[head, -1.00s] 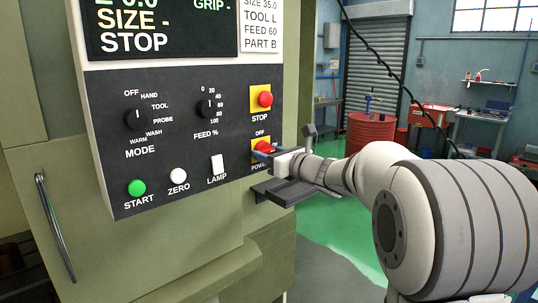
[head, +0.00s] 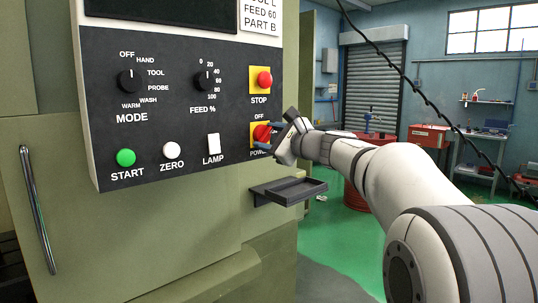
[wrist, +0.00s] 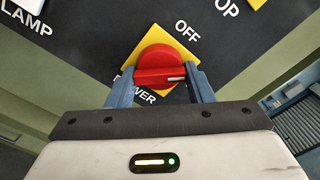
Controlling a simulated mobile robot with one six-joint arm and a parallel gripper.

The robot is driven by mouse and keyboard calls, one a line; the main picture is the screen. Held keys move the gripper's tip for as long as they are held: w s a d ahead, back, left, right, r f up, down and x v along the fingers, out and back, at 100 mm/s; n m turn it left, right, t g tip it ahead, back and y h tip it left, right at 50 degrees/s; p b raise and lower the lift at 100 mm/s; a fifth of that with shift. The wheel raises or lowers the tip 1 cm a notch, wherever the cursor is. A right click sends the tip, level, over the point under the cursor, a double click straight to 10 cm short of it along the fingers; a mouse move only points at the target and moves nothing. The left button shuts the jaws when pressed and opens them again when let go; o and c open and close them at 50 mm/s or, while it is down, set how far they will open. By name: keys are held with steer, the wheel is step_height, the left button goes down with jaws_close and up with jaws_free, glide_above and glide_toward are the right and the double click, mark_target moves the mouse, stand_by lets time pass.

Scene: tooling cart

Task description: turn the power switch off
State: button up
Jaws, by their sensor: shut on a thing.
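The power switch (head: 262,132) is a red rotary knob on a yellow plate at the lower right of the black panel. OFF is printed above it, POWER below. In the wrist view the red knob (wrist: 155,58) fills the space between my fingers. My gripper (wrist: 160,77) is shut on its raised grip bar, one blue-grey finger at each end. A white mark on the bar lies near the right finger; the word OFF is up and to the right. POWER is partly hidden. In the head view my gripper (head: 274,137) is tilted at the switch.
The red STOP button (head: 264,80) is just above the switch. The LAMP rocker (head: 214,147) is to its left. A dark tray (head: 288,191) juts out below. The MODE dial (head: 130,81) and FEED dial (head: 204,80) are further left.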

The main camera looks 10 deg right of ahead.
steer(key=n+b, duration=0.1)
steer(key=b, duration=0.1)
steer(key=n+b, duration=0.4)
steer(key=shift+f, duration=0.25)
steer(key=shift+r+n+b, duration=0.2)
steer(key=shift+n+b, duration=1.35)
steer(key=shift+n, duration=0.45)
steer(key=o, duration=0.9)
steer(key=shift+r, duration=0.1)
steer(key=shift+s+d, duration=0.1)
steer(key=v, duration=0.7)
steer(key=shift+s+d+b, duration=0.2)
steer(key=shift+s+b, duration=0.05)
steer(key=shift+b, duration=0.1)
